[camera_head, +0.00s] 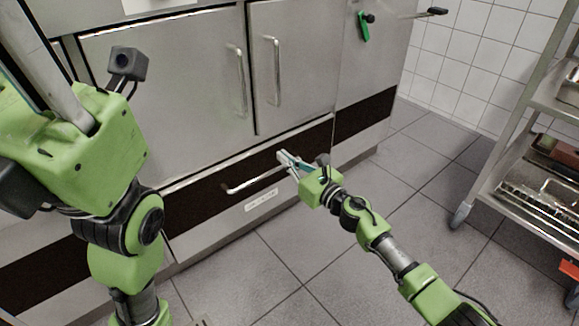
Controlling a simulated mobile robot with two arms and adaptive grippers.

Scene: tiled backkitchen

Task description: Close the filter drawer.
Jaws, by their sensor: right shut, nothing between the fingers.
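The filter drawer (205,204) is the low, wide drawer with a dark front band in the steel cabinet. It has a bar handle (240,187) and a white label below it. A pale edge runs along its top, but I cannot tell how far, if at all, it stands out. My right gripper (284,157) is shut and empty, in front of the drawer's right part by the handle's right end. I cannot tell whether it touches the drawer or handle. My left arm crosses the left side of the view and hides part of the cabinet; its gripper is out of view.
Steel cabinet doors (170,90) with vertical handles are above the drawer. A green-handled lever (363,27) is at the upper right of the cabinet. A wheeled rack (480,190) with trays stands at the right. The tiled floor (425,190) between is clear.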

